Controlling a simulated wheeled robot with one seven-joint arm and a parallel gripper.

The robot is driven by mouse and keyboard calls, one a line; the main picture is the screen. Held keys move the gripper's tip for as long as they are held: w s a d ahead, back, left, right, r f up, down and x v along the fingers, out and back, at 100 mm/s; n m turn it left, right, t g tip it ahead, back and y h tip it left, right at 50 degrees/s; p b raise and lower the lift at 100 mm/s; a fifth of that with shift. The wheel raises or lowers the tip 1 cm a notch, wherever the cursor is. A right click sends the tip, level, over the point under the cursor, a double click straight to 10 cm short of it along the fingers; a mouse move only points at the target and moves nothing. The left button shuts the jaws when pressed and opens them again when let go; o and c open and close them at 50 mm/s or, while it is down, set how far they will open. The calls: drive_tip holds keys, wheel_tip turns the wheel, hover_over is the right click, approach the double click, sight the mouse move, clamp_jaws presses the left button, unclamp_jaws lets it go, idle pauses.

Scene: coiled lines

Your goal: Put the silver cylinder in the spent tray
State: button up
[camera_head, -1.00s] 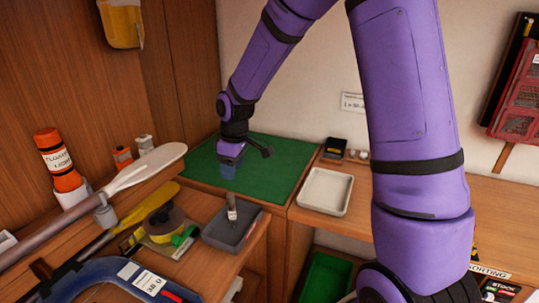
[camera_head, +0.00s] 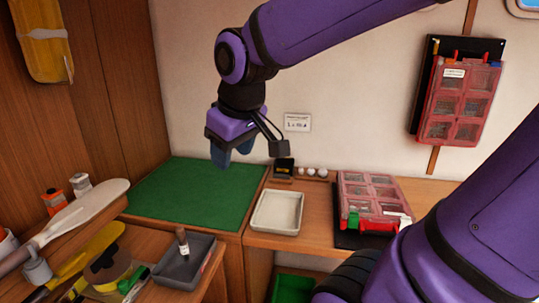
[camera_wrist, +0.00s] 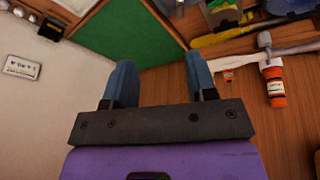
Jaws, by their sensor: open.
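A small upright cylinder (camera_head: 182,241), pale silvery below with a brownish upper part, leans slightly inside a dark grey tray (camera_head: 206,252) at the lower left of the head view. I cannot read a label marking either tray as the spent one. A second tray, off-white (camera_head: 297,222) and empty, sits on the wooden bench to the right. My gripper (camera_head: 232,152) is raised above the back of the green mat, apart from both trays. In the wrist view its blue fingers (camera_wrist: 161,78) are spread with nothing between them.
The green mat (camera_head: 190,198) is bare. A paddle (camera_head: 85,210), an orange-topped item (camera_head: 53,200) and a roll of tape (camera_head: 108,264) crowd the left bench. A red compartment case (camera_head: 372,200) lies right of the off-white tray. A small black box (camera_head: 284,167) stands behind it.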

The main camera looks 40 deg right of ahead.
drive_tip(key=s+d+r+m+t, duration=0.1)
drive_tip(key=s+m, duration=0.1)
drive_tip(key=s, duration=0.7)
drive_tip(key=shift+r, duration=0.25)
drive_tip(key=shift+w+d, duration=0.1)
